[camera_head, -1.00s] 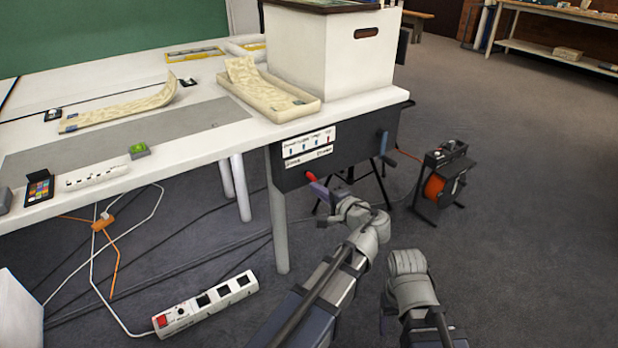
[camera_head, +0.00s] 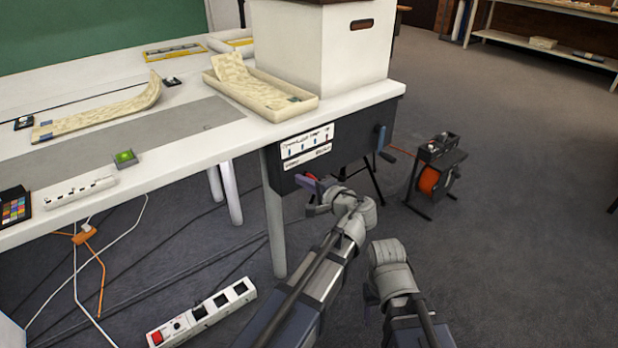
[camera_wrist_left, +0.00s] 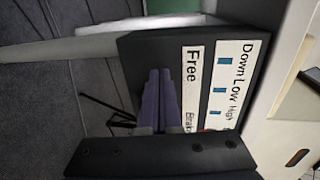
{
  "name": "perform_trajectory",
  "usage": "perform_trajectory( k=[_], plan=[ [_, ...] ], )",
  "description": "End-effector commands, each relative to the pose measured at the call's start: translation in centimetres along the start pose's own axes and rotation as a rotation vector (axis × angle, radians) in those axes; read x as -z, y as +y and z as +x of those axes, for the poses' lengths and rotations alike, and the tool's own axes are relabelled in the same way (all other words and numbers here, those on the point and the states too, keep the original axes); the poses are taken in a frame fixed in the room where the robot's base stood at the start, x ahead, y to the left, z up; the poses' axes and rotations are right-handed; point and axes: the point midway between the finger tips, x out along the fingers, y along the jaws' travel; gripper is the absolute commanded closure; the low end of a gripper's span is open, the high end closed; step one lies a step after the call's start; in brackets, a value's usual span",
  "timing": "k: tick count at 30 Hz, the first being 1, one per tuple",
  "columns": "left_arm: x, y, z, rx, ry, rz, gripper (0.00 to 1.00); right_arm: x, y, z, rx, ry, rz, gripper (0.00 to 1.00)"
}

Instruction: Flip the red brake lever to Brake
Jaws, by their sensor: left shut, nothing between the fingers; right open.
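The red brake lever (camera_head: 311,176) shows as a small red piece low on the dark panel (camera_head: 350,150) under the table end, partly hidden by my left gripper. My left gripper (camera_head: 305,184) is shut and empty, its purple fingers right at the lever; I cannot tell whether they touch it. In the left wrist view the closed fingers (camera_wrist_left: 158,100) lie in front of the panel, beside the label strip (camera_wrist_left: 190,85) reading "Free" and "Brake". Which side the lever points to cannot be told. My right gripper (camera_head: 370,295) is open and empty, low over the floor, away from the panel.
A white box (camera_head: 320,50) and cream trays (camera_head: 262,95) sit on the table (camera_head: 190,150). A table leg (camera_head: 275,220) stands left of my left gripper. A blue-handled crank (camera_head: 382,140) is on the panel's right. A cable reel (camera_head: 435,178) and power strip (camera_head: 202,312) are on the floor.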

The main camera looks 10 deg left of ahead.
Motion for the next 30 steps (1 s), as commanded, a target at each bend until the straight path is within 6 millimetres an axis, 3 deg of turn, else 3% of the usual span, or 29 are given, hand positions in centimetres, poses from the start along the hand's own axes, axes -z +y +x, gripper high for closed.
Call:
perform_trajectory(
  k=[27, 30],
  plan=[
    [5.3, 0.0, 0.0, 0.000, 0.001, 0.000, 1.00, 0.0, 0.0, 0.0, 0.000, 0.000, 0.000, 0.32],
    [5.1, 0.0, -0.2, 0.000, 0.001, 0.000, 1.00, 0.0, 0.0, 0.0, 0.000, 0.000, 0.000, 0.32]
  ],
)
